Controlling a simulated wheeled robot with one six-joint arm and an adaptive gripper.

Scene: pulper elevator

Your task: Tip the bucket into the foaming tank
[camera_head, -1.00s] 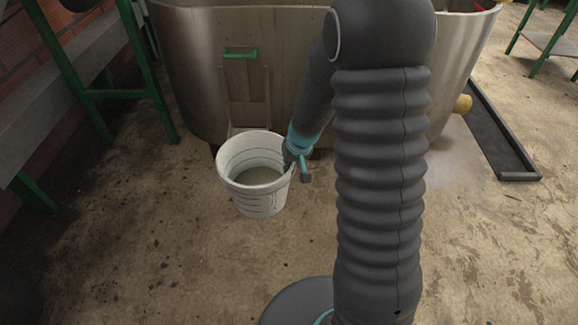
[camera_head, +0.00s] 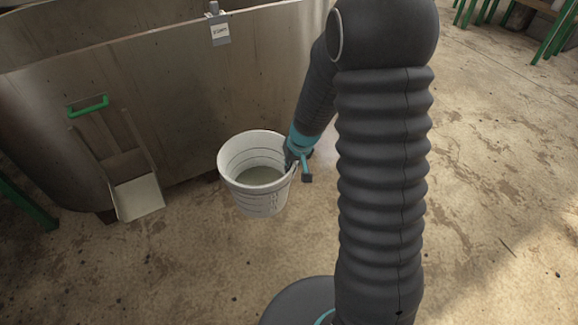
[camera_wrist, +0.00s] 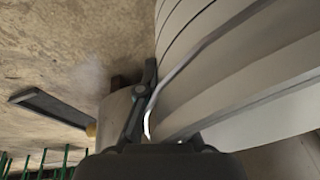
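The white bucket (camera_head: 258,200) is upright in the head view, with greyish contents inside. My gripper (camera_head: 297,165) is at the bucket's right side, by the rim. In the wrist view the bucket (camera_wrist: 240,70) fills the right side, and my gripper (camera_wrist: 150,105) has a dark finger against its outer wall and rim. The gripper appears shut on the bucket's rim; the finger inside is hidden.
A green-handled chute (camera_head: 115,150) is on the tank's front at the left. Green legs and frames (camera_head: 562,30) stand at the far upper right. The concrete floor (camera_head: 480,190) at right is clear.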

